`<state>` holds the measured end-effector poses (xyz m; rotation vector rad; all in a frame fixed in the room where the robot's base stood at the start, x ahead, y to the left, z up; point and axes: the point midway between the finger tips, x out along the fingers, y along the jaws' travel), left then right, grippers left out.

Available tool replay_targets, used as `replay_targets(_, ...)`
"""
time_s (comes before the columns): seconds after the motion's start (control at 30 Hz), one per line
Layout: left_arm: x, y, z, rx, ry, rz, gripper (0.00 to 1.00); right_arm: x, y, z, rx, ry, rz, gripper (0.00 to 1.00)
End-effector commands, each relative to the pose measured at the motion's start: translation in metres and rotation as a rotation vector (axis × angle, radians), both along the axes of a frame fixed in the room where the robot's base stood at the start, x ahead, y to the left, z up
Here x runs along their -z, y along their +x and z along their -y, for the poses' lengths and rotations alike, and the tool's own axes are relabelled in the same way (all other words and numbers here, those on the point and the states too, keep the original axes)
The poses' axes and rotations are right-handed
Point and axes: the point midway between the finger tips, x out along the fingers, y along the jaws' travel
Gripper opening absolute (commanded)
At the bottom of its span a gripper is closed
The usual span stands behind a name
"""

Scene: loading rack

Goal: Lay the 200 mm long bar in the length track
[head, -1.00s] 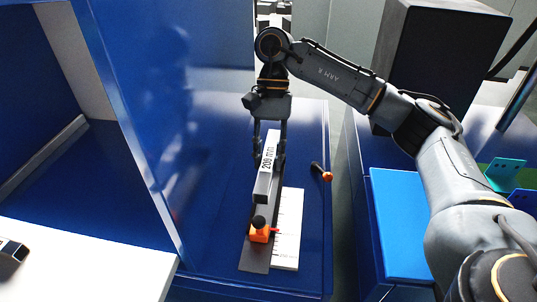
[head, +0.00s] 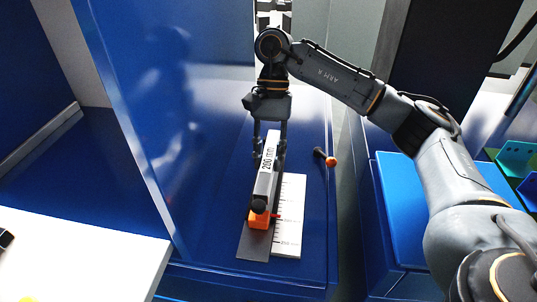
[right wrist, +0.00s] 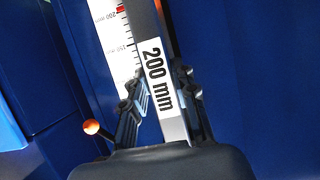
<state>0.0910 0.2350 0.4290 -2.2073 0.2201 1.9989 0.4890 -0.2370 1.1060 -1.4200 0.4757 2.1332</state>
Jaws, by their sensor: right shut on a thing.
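The 200 mm bar (head: 264,183) is a long grey bar with a white "200 mm" label; the label also shows in the right wrist view (right wrist: 157,80). My right gripper (head: 269,157) is shut on it, one finger on each side. The bar is lined up along the dark length track (head: 253,245), over or in it; I cannot tell whether it rests on the bottom. Its near end is at the orange stop (head: 259,219) with a black knob; contact is unclear. My left gripper is not in view.
A white scale (head: 289,222) runs along the track's right side. A lever with an orange ball (head: 330,161) stands to the right. A blue panel (head: 160,110) rises at the left. A white surface (head: 75,260) lies at lower left.

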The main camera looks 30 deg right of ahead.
Motion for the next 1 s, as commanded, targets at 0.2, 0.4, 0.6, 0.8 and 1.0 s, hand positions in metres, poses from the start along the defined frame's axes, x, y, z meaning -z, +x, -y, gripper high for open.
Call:
replay_targets(0.2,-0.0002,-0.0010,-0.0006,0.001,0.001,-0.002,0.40,-0.0005,0.0001,-0.0001,0.000,0.000,0.000,0.00)
replay_targets(0.4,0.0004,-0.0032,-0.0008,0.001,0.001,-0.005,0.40,-0.0003,0.0001,-0.0001,0.000,0.000,0.000,0.00)
replay_targets(0.6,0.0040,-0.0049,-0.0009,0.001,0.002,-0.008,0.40,0.0004,0.0000,-0.0003,0.000,0.001,0.001,0.00)
replay_targets(0.8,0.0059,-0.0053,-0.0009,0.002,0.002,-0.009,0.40,-0.0004,-0.0002,-0.0002,0.000,0.001,0.001,0.00)
replay_targets(1.0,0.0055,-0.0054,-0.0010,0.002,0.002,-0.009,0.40,-0.0007,-0.0002,-0.0001,0.000,0.001,0.001,0.00)
